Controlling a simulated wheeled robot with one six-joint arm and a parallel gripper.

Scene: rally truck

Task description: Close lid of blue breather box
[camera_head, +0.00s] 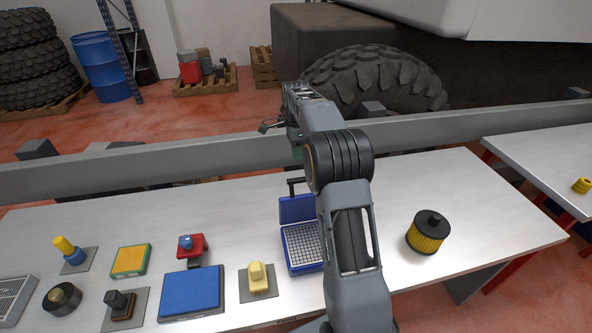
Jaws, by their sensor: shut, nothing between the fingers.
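The blue breather box (288,251) stands on the white table, left of my forearm. Its inside shows a pale grid. Its blue lid (297,208) is open and stands up at the back edge, with a dark handle-like part (295,184) above it. My arm covers the right side of the box and part of the lid. My gripper (267,127) shows small at the far end of the arm, above and beyond the lid and apart from it. It is shut and empty.
A yellow and black filter (427,234) stands right of my arm. A flat blue case (191,292), a cream part (258,279) and a red part (192,245) lie to the left. A grey rail (140,171) runs behind the table (485,205). Bare tabletop shows around the filter.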

